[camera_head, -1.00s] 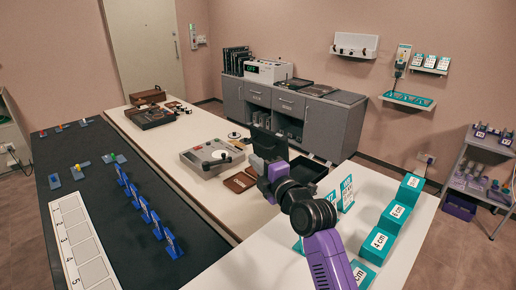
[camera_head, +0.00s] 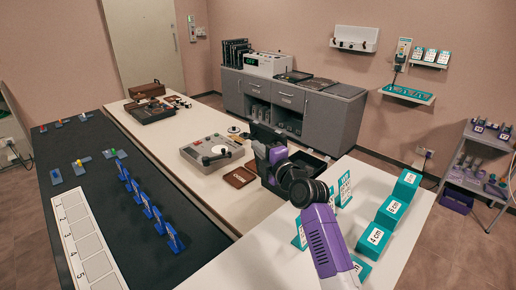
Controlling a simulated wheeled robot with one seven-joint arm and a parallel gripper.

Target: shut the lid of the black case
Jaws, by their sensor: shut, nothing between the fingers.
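The black case (camera_head: 318,162) stands on the white table, partly hidden behind my arm. Its lid (camera_head: 264,132) is open and stands up at the case's left side. My gripper (camera_head: 261,151) is at the near side of the raised lid, in front of its lower part. Its fingers are small and dark against the black lid. The gripper looks shut, and I see nothing held in it. I cannot tell whether it touches the lid.
A grey device with a round dial (camera_head: 212,152) and a brown flat case (camera_head: 239,177) lie left of the black case. Teal blocks (camera_head: 390,211) and white-and-teal cards (camera_head: 344,188) stand to the right, near my arm. Free white tabletop (camera_head: 250,262) lies in front.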

